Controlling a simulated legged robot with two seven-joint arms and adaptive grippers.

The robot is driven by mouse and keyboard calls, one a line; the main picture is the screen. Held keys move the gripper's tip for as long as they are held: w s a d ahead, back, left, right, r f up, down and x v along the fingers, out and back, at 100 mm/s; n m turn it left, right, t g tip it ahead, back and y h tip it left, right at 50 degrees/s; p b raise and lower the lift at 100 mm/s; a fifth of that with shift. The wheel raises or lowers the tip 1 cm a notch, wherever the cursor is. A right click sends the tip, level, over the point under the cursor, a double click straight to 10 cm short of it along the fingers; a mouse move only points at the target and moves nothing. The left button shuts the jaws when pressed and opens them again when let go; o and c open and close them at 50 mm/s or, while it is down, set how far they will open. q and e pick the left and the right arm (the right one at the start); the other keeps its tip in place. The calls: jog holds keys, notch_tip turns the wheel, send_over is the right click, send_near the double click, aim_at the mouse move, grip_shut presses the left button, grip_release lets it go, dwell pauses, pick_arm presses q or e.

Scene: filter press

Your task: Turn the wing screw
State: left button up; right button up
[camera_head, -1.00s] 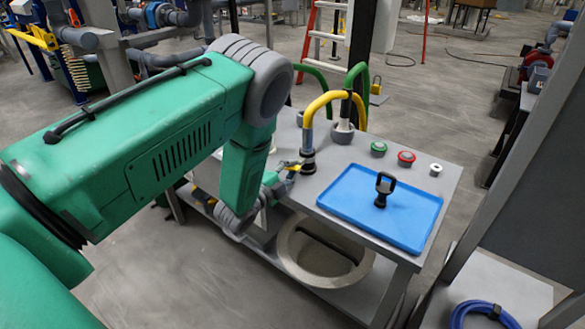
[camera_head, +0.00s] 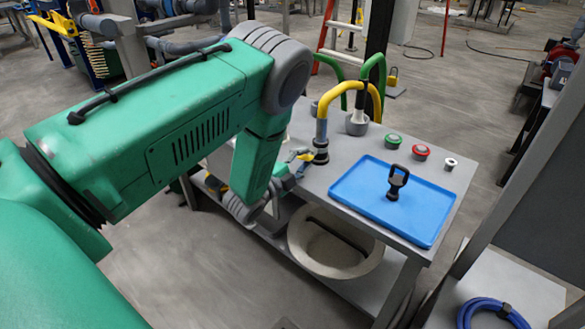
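My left gripper (camera_head: 300,158) is at the near left side of the bench, close beside the dark collar (camera_head: 320,152) at the foot of the yellow curved pipe (camera_head: 347,90). Its fingers are small and partly hidden by my green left arm, so I cannot tell if they are open or touching the collar. I cannot make out a separate wing screw there. A black piece with a loop-shaped top (camera_head: 396,182) stands upright on the blue tray (camera_head: 430,212), apart from the gripper. My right gripper is not in view.
The grey bench (camera_head: 345,150) carries a green knob (camera_head: 393,141), a red knob (camera_head: 421,152) and a white ring (camera_head: 450,163). A green pipe (camera_head: 371,72) rises behind. A round basin (camera_head: 315,262) sits below. A blue hose coil (camera_head: 490,312) lies at lower right.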

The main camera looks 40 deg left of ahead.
pick_arm(q)
jog(key=s, duration=1)
jog(key=shift+s+a, duration=0.25)
jog(key=shift+s, duration=0.1)
jog(key=shift+r, duration=0.1)
